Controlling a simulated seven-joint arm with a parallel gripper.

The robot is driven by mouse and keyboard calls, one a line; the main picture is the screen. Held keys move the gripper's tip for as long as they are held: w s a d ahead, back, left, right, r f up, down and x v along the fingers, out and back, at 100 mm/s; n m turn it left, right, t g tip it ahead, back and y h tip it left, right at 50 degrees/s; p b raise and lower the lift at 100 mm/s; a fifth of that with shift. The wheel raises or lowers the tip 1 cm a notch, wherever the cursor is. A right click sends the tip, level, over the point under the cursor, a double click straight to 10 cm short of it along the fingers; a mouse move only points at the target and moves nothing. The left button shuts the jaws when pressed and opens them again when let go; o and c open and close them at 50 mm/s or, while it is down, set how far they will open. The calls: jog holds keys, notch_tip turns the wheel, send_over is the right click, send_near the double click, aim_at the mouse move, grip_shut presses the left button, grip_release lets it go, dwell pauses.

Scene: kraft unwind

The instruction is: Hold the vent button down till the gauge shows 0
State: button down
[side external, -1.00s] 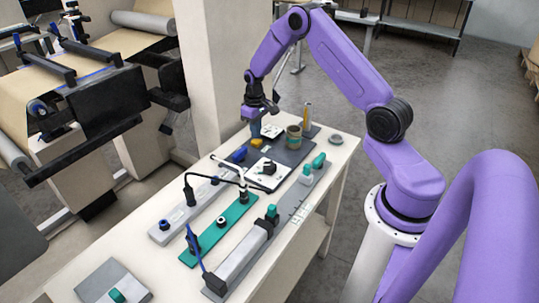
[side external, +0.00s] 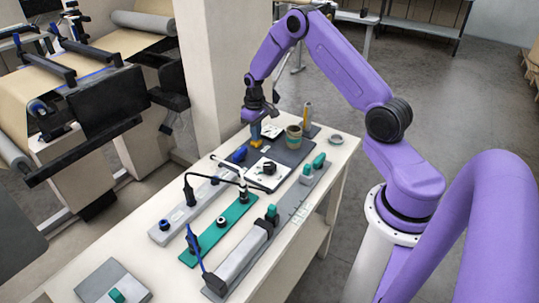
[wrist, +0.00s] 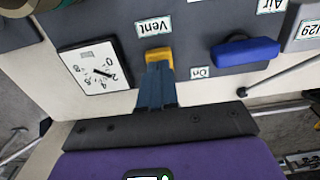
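The yellow vent button (wrist: 158,56) sits on a dark grey panel beside a "Vent" label, and it also shows in the side external view (side external: 255,142). My gripper (wrist: 156,68) has its blue fingers together, with the tips at the button and partly hiding it. They look in contact, but I cannot tell how far the button is pressed. In the side external view my gripper (side external: 256,134) points down over the button. The gauge (wrist: 84,60) is a white square dial with a dark needle, upside down in the wrist view. Its exact reading is too small to tell.
A blue handle (wrist: 245,51) lies on the panel near the "On" and "Air" labels. A round olive container (side external: 294,137) and an upright orange-tipped post (side external: 307,116) stand nearby. Other fixtures, including a green plate (side external: 209,240), fill the near table (side external: 75,272).

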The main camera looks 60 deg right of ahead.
jog(key=shift+f, duration=0.65)
dwell(2.2)
jog(key=shift+r, duration=2.65)
